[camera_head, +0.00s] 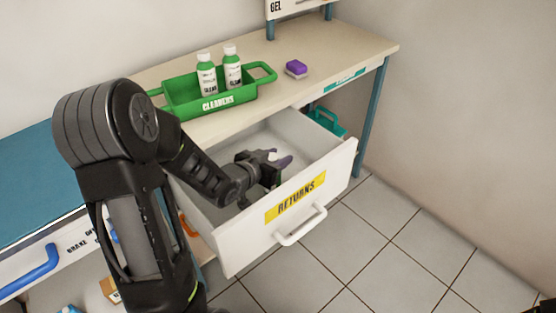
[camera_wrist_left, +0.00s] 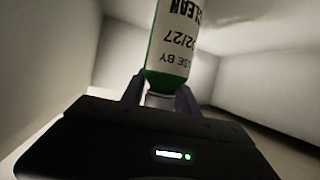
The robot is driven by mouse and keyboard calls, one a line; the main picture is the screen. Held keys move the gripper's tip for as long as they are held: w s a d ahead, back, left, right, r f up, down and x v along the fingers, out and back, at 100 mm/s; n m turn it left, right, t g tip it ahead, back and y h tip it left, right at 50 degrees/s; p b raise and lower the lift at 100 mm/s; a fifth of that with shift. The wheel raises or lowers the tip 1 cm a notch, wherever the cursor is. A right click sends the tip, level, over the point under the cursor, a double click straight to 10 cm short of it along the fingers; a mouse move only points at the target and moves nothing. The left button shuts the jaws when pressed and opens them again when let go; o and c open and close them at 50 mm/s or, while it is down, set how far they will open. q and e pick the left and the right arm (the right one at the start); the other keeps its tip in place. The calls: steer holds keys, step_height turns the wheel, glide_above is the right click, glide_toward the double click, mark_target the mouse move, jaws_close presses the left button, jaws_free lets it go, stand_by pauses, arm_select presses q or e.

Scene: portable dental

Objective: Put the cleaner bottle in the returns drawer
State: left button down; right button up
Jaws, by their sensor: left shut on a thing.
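The returns drawer (camera_head: 231,257) is white, with a yellow RETURNS label and a white handle, and is pulled open below the counter. My left gripper (camera_head: 276,160) reaches down into the drawer's open space. In the left wrist view, its fingers (camera_wrist_left: 160,92) are shut on the neck end of the cleaner bottle (camera_wrist_left: 174,52), which is green with a white label whose text appears upside down. Grey drawer walls surround the bottle there. In the head view the bottle is mostly hidden by the gripper; I cannot tell whether it touches the drawer floor.
A green CLEANERS tray (camera_head: 186,108) holds two green bottles with white caps (camera_head: 206,73) on the counter. A teal container (camera_head: 327,120) stands below the counter behind the drawer. The tiled floor right of the drawer is clear.

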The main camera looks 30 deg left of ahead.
arm_select(q)
steer(key=shift+f, duration=0.25)
steer(key=shift+f, duration=0.15)
steer(key=c, duration=0.9)
jaws_free()
steer(key=shift+p+v, duration=0.55)
steer(key=shift+v, duration=3.25)
